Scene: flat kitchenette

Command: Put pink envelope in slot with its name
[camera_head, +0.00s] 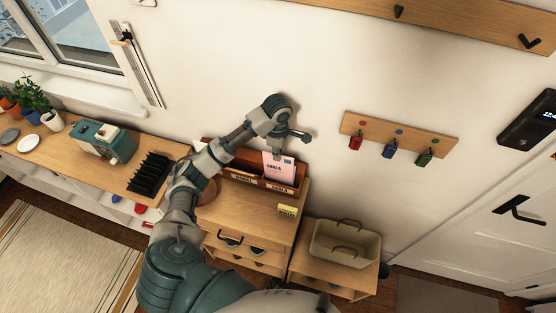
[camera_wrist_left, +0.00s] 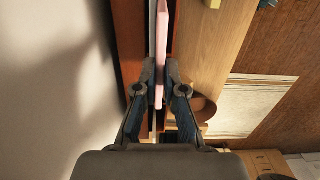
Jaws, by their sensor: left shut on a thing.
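The pink envelope (camera_head: 279,172) bears a name that looks like CARLA. It stands upright at the right-hand slot of the wooden letter holder (camera_head: 250,179), whose front label also seems to read CARLA. Its lower edge is hidden behind the slot's front wall, so how deep it sits cannot be told. My left gripper (camera_head: 284,152) is at the envelope's top edge and is shut on it. In the left wrist view the envelope (camera_wrist_left: 161,35) shows edge-on between the fingertips (camera_wrist_left: 160,80), with a white sheet close beside it. My right gripper is out of view.
The holder stands on a wooden cabinet (camera_head: 248,215) against the wall. A yellow note (camera_head: 287,211) is at the cabinet's front edge. A beige basket (camera_head: 345,243) stands on the lower unit to the right. A key rack (camera_head: 398,135) hangs on the wall, right of my gripper.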

